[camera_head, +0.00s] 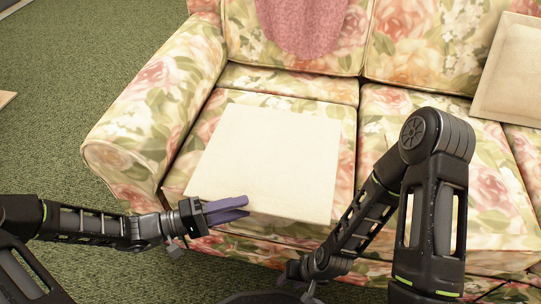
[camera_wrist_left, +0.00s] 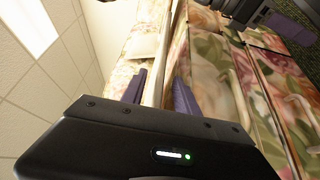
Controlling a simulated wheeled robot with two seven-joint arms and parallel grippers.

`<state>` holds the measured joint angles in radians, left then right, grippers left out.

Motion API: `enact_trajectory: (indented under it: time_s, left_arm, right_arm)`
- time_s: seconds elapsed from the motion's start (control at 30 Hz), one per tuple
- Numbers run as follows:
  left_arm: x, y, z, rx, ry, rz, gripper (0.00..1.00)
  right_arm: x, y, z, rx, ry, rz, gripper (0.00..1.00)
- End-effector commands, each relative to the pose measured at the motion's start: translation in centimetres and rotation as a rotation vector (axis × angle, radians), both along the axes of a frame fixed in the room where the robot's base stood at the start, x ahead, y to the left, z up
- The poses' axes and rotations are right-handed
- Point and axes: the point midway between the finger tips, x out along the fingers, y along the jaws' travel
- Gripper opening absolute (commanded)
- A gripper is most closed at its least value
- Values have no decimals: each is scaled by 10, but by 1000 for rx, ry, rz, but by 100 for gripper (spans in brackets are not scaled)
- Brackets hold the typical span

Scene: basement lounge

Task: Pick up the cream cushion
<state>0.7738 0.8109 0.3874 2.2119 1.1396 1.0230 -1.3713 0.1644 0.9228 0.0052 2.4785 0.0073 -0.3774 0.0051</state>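The cream cushion (camera_head: 272,158) lies flat on the left seat of the floral sofa, its near edge by the seat front. My left gripper (camera_head: 230,208) is at the cushion's near left edge. Its two purple fingers stand apart, one above the other. In the left wrist view the fingers (camera_wrist_left: 160,95) show a gap, with the cushion's thin pale edge (camera_wrist_left: 163,50) between them; firm contact on both sides is not visible.
The floral sofa (camera_head: 160,90) has a rounded left arm beside the cushion. A pink throw (camera_head: 303,25) hangs over its back. A second beige cushion (camera_head: 512,70) leans at the right. My right arm stands over the middle seat.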

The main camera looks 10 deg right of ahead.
Motion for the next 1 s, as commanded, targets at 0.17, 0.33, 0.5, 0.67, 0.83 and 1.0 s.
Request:
enact_trajectory:
  time_s: [0.17,0.33,0.5,0.67,0.83,1.0]
  left_arm:
    - [0,0,0,0,0,0,36]
    - [0,1,0,0,0,0,36]
    - [0,1,0,0,0,0,34]
    - [0,1,0,0,0,0,21]
    - [0,1,0,0,0,0,7]
    - [0,1,0,0,0,0,0]
  right_arm:
    - [0,0,0,0,0,0,36]
    - [0,0,0,0,1,0,36]
    - [0,0,0,0,1,0,36]
    - [0,0,0,0,1,0,36]
    - [0,0,0,0,1,0,36]
    - [0,0,0,0,1,0,36]
